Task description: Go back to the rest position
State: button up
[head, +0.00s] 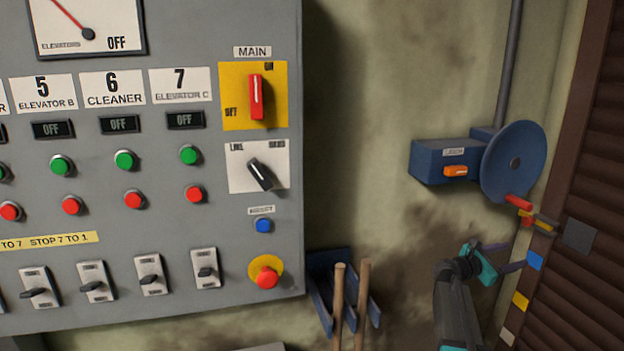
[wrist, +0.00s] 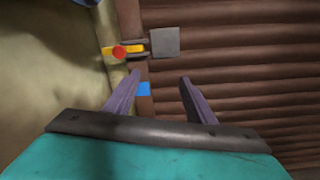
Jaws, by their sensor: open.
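My gripper (wrist: 160,95) is open and empty in the wrist view, with its two purple fingers apart. They point toward the brown slatted shutter (wrist: 230,75) and its frame. In the head view my gripper (head: 508,257) is at the lower right, below the blue wheel (head: 508,160) of the winch. A blue tag (wrist: 143,89) on the shutter frame shows between the fingers. I cannot tell how far the fingertips are from the frame.
A latch with a yellow bar (wrist: 133,49) and red knob sits on the shutter frame. The grey control panel (head: 220,50) fills the left of the head view. A blue rack (head: 320,305) holds wooden handles left of my arm. Bare wall (head: 370,90) lies between panel and winch.

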jog(key=s+a+f+n+y+p, duration=0.1)
jog(key=a+f, duration=0.4)
jog(key=f, duration=0.5)
jog(key=s+a+f+n+y+p, duration=0.1)
jog(key=a+f+y, duration=0.1)
jog(key=a+f, duration=0.5)
jog(key=s+a+f+m+g+y, duration=0.1)
jog(key=s+a+f, duration=0.2)
jog(key=s+f, duration=0.3)
jog(key=s+a+f+m+g+y+p, duration=0.15)
jog(key=s+a+f, duration=0.25)
jog(key=f, duration=0.5)
jog(key=s+a+f+m+y, duration=0.1)
jog(key=s+a+f+y, duration=0.15)
jog(key=s+f, duration=0.35)
jog(key=s+a+f+m+g+y, duration=0.1)
jog(key=s+a+f+m+g, duration=0.1)
jog(key=s+a+f, duration=0.4)
jog(key=s+a+f+m+g+y+p, duration=0.1)
jog(key=s+a+f+m+g+y, duration=0.15)
jog(key=s, duration=0.55)
jog(key=s+a+f+m+g+y, duration=0.1)
jog(key=s+a+f+m, duration=0.1)
jog(key=s+a+f, duration=0.4)
jog(key=s+a+r+m+g+y, duration=0.1)
jog(key=s+a+m+y, duration=0.3)
jog(key=s+a+m, duration=0.5)
jog(key=shift+s+r+m+g+y, duration=0.4)
jog(key=shift+s+m+g, duration=0.1)
jog(key=shift+m, duration=0.2)
